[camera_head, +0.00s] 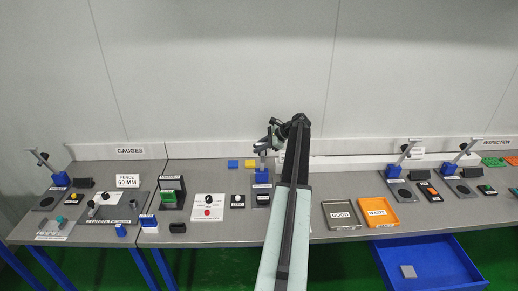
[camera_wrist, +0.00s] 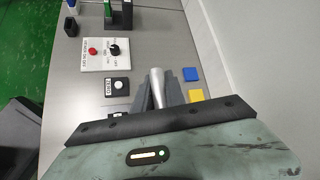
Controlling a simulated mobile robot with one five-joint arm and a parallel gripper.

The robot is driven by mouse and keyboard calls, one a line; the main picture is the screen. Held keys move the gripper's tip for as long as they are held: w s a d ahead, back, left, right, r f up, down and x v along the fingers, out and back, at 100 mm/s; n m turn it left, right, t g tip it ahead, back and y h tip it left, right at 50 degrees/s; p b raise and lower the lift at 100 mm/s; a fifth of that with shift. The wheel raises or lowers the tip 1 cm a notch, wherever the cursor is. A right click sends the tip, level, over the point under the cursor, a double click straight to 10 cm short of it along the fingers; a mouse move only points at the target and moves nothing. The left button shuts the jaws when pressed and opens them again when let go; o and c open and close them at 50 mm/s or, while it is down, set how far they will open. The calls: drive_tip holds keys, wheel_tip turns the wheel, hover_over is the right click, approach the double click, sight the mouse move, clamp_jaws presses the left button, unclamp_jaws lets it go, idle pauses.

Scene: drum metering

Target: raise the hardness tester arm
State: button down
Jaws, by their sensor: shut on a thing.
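My gripper (camera_head: 269,145) is over the middle of the bench, above a small stand with a blue block (camera_head: 262,176) and a grey upright part. In the wrist view my gripper (camera_wrist: 160,96) is shut on a grey metal lever handle (camera_wrist: 157,83), which sticks out between the fingers. I take this lever to be the hardness tester arm; no label naming it is readable. The rest of the lever is hidden by my gripper in the wrist view. My arm hides part of the bench just right of the stand.
A blue block (camera_wrist: 190,74) and a yellow block (camera_wrist: 195,95) lie close beside my gripper. A switch panel (camera_head: 208,207) is to the left. The GOOD tray (camera_head: 325,214) and orange WASTE tray (camera_head: 364,213) are to the right. Other lever stands are at both ends.

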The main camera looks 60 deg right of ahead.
drive_tip(key=shift+s+d, duration=0.2)
drive_tip(key=c, duration=1.4)
unclamp_jaws()
drive_tip(key=shift+s, duration=0.1)
drive_tip(key=shift+s+d, duration=0.1)
drive_tip(key=p+v, duration=0.5)
drive_tip(key=v, duration=0.2)
drive_tip(key=shift+s+r, duration=0.15)
drive_tip(key=shift+r, duration=0.1)
